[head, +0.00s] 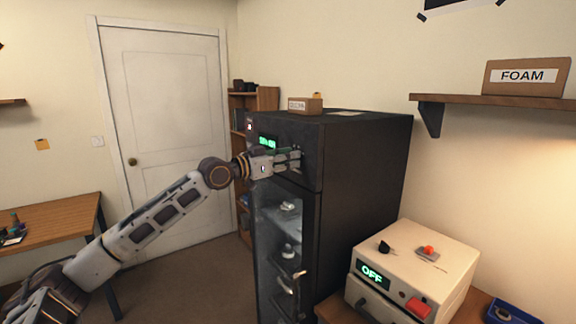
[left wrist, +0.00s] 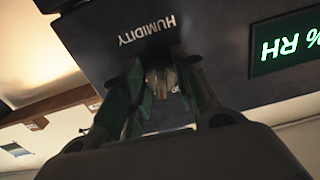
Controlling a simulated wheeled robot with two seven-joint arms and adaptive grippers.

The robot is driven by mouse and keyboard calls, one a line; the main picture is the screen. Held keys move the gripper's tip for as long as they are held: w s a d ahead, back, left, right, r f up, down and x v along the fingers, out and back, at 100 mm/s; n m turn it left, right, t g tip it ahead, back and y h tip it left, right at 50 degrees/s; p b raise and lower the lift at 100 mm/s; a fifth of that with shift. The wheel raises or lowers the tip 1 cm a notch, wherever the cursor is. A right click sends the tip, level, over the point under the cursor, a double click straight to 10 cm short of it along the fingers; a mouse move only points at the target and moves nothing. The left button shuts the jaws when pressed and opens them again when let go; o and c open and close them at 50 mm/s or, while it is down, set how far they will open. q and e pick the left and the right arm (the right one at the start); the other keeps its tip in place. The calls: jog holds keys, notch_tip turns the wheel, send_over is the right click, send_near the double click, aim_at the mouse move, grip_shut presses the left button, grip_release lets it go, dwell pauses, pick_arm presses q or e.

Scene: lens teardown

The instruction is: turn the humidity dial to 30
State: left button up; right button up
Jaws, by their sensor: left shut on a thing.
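The dark cabinet (head: 365,160) stands in the middle of the head view, with a lit green display (head: 267,142) on its upper front. My left gripper (head: 295,158) is at the upper front panel, right of the display. In the left wrist view, which is upside down, the humidity dial (left wrist: 160,84) sits between the fingers of my left gripper (left wrist: 165,88), next to the HUMIDITY label (left wrist: 147,30). The fingers are shut on the dial and hide much of it. The display (left wrist: 287,42) reads "% RH" there; its number is cut off. My right gripper is not in view.
The cabinet's glass door (head: 285,240) is below the panel. A cream box (head: 440,262) with an OFF display and a red button stands on the bench at right. A shelf (head: 490,99) with a FOAM box (head: 526,76) is on the right wall. Open floor lies left of the cabinet.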

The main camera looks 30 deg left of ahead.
pick_arm(q)
jog(key=m+b, duration=0.4)
jog(key=m, duration=0.6)
jog(key=shift+a, duration=0.1)
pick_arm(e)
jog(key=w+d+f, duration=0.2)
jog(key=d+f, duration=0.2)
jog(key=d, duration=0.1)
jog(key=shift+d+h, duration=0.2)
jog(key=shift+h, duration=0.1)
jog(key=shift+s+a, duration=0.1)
pick_arm(q)
jog(key=o, duration=1)
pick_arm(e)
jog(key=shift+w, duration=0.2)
